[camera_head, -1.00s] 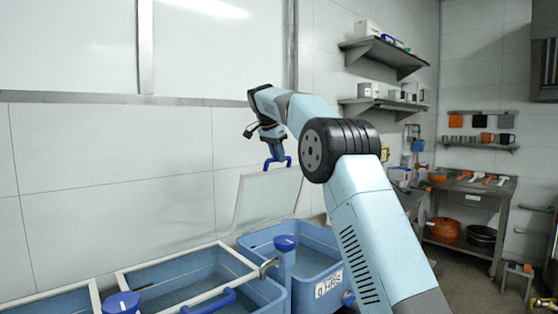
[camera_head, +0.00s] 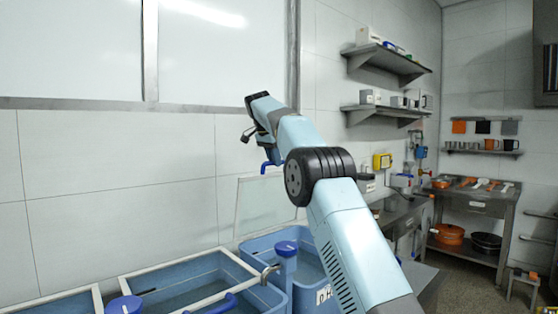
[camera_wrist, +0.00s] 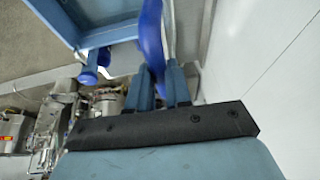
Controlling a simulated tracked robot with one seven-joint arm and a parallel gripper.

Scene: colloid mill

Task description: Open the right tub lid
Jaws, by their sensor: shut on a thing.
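The right tub (camera_head: 305,262) is a blue basin at the lower middle of the head view. Its pale, framed lid (camera_head: 265,205) stands raised and nearly upright at the back, near the wall. The lid's blue handle (camera_head: 266,167) is at its upper edge, and it also shows in the wrist view (camera_wrist: 151,35). My gripper (camera_wrist: 160,72) is shut on this handle. In the head view my own arm hides the right side of the lid and part of the tub.
Next to it on the left, another tub has a white-framed lid (camera_head: 190,282) lying closed, with a blue handle (camera_head: 222,303). The tiled wall (camera_head: 120,175) is close behind. Shelves and a steel table (camera_head: 480,197) stand right.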

